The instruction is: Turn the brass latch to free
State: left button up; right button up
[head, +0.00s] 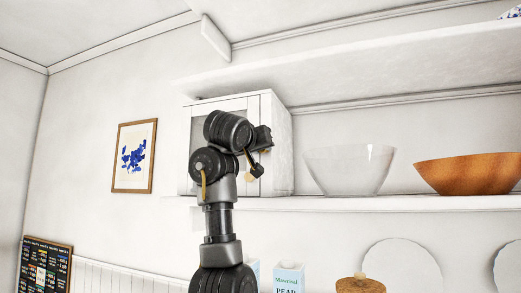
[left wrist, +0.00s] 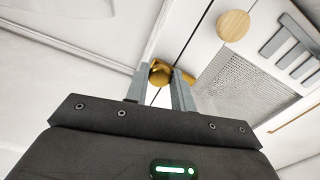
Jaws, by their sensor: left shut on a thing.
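The brass latch (left wrist: 160,72) is on the front of a white cabinet (head: 281,165) that stands on the shelf. In the left wrist view, the fingers of my left gripper (left wrist: 161,80) are shut on the latch, one on each side of it. A round wooden knob (left wrist: 233,25) is on the cabinet front near the latch, clear of the fingers. In the head view my left arm covers much of the cabinet front, and the latch is mostly hidden behind the gripper (head: 258,160). My right gripper is in neither view.
On the same shelf (head: 400,203), a clear glass bowl (head: 349,168) and a wooden bowl (head: 468,174) stand to the right of the cabinet. Another shelf (head: 390,70) runs above. A framed blue picture (head: 134,156) hangs on the wall at left.

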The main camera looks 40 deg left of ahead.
pick_arm(q)
jog(key=shift+m+b, duration=3.3)
jog(key=shift+m, duration=5.3)
jog(key=o, duration=1)
